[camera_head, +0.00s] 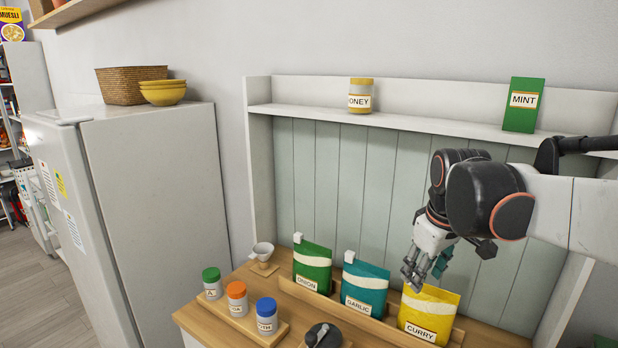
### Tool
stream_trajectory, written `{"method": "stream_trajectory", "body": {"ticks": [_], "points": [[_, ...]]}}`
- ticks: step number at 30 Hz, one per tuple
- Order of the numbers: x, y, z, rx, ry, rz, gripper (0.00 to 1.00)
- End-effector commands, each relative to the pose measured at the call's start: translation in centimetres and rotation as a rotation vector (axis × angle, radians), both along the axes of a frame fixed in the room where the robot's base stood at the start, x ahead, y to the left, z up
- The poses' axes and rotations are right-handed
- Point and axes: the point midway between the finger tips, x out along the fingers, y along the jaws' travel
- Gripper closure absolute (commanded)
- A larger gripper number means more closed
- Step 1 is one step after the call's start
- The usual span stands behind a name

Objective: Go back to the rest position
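My gripper (427,275) is at the right, pointing down just above and behind the yellow curry bag (428,312). Its fingers look spread apart, with nothing clearly held between them. Whether they touch the bag cannot be told. My dark and white arm reaches in from the right edge. The curry bag stands upright in a wooden rack (335,311), beside the teal garlic bag (364,290) and the green onion bag (312,267). The onion and garlic bags each have a small white piece at the top corner.
Several capped jars, one with an orange lid (236,290), stand on a wooden tray at the counter's left. A white cup (262,251) and dark bowl (323,335) are nearby. The shelf above holds a honey jar (360,96) and mint box (523,105). A fridge (150,220) stands left.

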Motion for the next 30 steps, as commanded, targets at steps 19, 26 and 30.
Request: {"method": "stream_trajectory", "body": {"ticks": [19,26,30], "points": [[-14.7,2.7,-9.6,0.173,-0.257,-0.363,0.60],[-17.4,3.1,-12.6,0.232,-0.315,-0.445,0.60],[-17.9,3.1,-13.2,0.246,-0.326,-0.462,0.60]]}}
